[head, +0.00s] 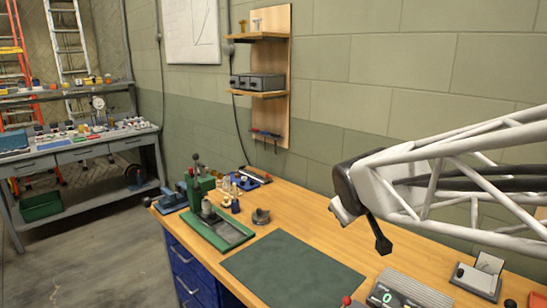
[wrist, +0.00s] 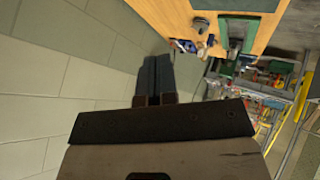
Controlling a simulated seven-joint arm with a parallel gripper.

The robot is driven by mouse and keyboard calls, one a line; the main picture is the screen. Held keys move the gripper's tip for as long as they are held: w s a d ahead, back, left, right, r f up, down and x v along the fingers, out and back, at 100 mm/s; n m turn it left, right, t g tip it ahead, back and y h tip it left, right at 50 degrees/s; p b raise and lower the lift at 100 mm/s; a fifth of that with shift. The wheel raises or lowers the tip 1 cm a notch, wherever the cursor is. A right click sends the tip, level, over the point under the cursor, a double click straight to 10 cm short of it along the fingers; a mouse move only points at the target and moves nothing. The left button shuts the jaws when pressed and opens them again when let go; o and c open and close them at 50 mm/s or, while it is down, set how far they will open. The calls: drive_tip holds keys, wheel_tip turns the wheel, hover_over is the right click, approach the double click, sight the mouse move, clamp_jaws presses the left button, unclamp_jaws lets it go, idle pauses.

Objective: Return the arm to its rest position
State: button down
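My white lattice arm reaches in from the right in the head view. My gripper (head: 383,246) hangs from its dark wrist, pointing down, in the air over the right part of the wooden workbench (head: 320,225). In the wrist view, the two dark fingers of my gripper (wrist: 157,62) lie side by side with no clear gap. They look shut, with nothing seen between them. The fingertips touch nothing that I can see.
A dark green mat (head: 292,268) lies clear on the bench. A green press (head: 215,225) and small parts stand at the left end. A grey scale (head: 405,293) and a small grey box (head: 478,280) sit below my arm. A wooden shelf panel (head: 284,110) is on the wall.

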drive_tip(key=s+f+m+g, duration=0.3)
drive_tip(key=s, duration=0.8)
drive_tip(key=s+d+f+m+g+y, duration=0.1)
drive_tip(key=s+f+m+g, duration=0.2)
drive_tip(key=s, duration=0.9)
drive_tip(key=shift+d+f, duration=0.3)
drive_tip(key=shift+f, duration=0.25)
